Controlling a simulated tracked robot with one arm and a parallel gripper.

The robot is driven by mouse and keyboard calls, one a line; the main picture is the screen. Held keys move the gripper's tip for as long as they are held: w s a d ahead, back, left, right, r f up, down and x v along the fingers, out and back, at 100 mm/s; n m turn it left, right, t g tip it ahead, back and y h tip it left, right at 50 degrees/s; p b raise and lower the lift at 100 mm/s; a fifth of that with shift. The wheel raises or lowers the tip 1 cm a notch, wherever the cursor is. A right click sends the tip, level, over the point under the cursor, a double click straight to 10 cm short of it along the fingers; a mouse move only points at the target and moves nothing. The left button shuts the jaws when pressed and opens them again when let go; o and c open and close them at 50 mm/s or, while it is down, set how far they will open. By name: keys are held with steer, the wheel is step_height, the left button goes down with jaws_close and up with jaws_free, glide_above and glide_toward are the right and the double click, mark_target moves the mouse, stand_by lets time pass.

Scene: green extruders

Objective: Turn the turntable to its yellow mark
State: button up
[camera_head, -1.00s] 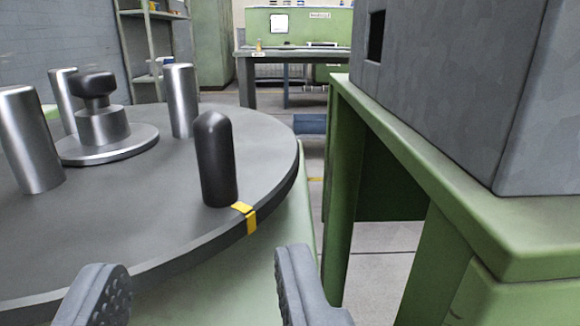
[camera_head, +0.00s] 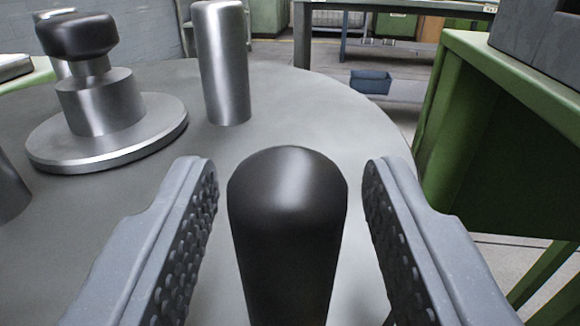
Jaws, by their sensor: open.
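The grey round turntable (camera_head: 270,95) fills the middle of the view. A black round-topped handle peg (camera_head: 285,220) stands upright on it, close to me. My gripper (camera_head: 288,190) is open, with one finger on each side of the peg; gaps show between the peg and both fingers. A metal hub with a black knob (camera_head: 92,85) stands on the turntable at the left. A steel post (camera_head: 222,65) stands right of the hub. The yellow mark is out of view now.
A green bench (camera_head: 500,130) with a grey box (camera_head: 545,40) on it stands close at the right. A blue bin (camera_head: 371,81) lies on the floor beyond the turntable's edge. Another steel post (camera_head: 10,185) is cut off at the left edge.

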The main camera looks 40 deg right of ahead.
jaws_close()
steer(key=shift+a, duration=0.3)
steer(key=shift+d, duration=0.3)
steer(key=shift+r+p, duration=0.1)
steer(key=shift+p, duration=0.35)
steer(key=shift+a, duration=0.15)
steer(key=shift+a+h, duration=0.1)
steer(key=shift+h, duration=0.2)
